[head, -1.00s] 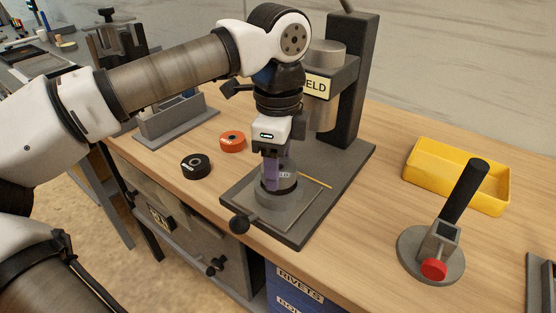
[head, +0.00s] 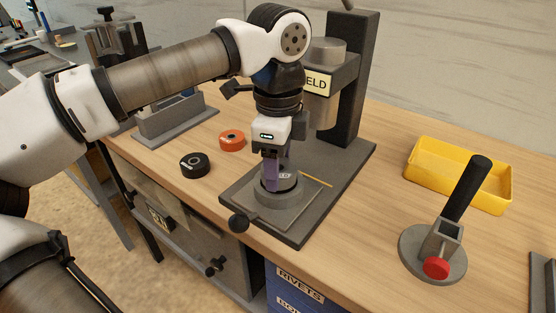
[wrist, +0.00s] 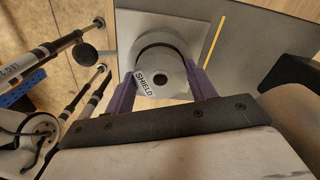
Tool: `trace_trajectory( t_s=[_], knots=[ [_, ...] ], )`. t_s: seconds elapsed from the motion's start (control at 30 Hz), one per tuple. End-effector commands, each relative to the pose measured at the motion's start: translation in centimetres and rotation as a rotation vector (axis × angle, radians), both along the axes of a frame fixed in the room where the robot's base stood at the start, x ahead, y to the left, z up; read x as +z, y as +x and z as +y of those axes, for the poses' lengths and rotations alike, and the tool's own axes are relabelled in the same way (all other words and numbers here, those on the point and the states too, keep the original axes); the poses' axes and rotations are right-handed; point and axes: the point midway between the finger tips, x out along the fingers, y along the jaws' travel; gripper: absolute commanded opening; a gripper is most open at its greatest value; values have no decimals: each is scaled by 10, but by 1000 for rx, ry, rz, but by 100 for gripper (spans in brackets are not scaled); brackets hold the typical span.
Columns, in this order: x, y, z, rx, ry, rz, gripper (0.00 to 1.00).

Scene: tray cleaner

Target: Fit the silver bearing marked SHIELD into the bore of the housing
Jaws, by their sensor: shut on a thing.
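The silver bearing marked SHIELD (wrist: 168,68) is between the two purple fingers of my gripper (wrist: 158,78), which is shut on it. Its label faces up near the left finger. In the head view, the bearing (head: 287,177) sits at the mouth of the round grey housing (head: 280,205), with its upper part showing. The housing rests on the plate of the press. A dark arc shows along the bearing's far side in the wrist view. My fingers hide part of the rim, and how deep the bearing sits cannot be told.
The dark press (head: 352,90) stands close behind my gripper, with a sign ending in ELD. A black ring (head: 195,165) and an orange ring (head: 232,140) lie to the left.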

Motion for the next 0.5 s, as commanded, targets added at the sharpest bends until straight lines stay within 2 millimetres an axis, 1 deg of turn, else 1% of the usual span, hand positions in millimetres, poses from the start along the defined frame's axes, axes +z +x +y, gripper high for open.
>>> trace_trajectory(
  t_s=[0.4, 0.5],
  knots=[
    [-12, 0, 0, 0, 0, 0, 27],
    [-10, 0, 0, 0, 0, 0, 27]
  ],
)
